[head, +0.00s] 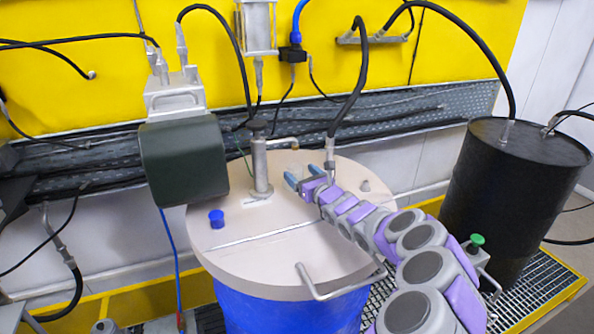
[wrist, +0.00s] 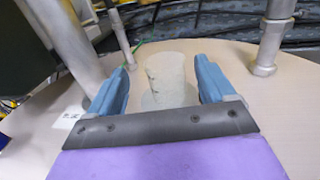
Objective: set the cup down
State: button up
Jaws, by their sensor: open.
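The cup (wrist: 165,76) is pale and beige, close in colour to the drum lid (head: 240,250). In the wrist view it stands upright on the lid, between the two blue fingers of my gripper (head: 308,176). My gripper is open, with a visible gap between each finger and the cup. The fingers point toward the back of the lid. In the head view the cup is faint against the lid and hard to make out.
A metal post (head: 262,170) with a side handle rises from the lid left of my gripper. A hose fitting (head: 331,150) stands just behind. A blue cap (head: 217,218) sits at the lid's left. A dark motor (head: 183,160) overhangs the left edge. A black drum (head: 510,190) stands right.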

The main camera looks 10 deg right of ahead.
jog(key=shift+s+d, duration=0.35)
jog(key=shift+d, duration=0.1)
jog(key=shift+a, duration=0.1)
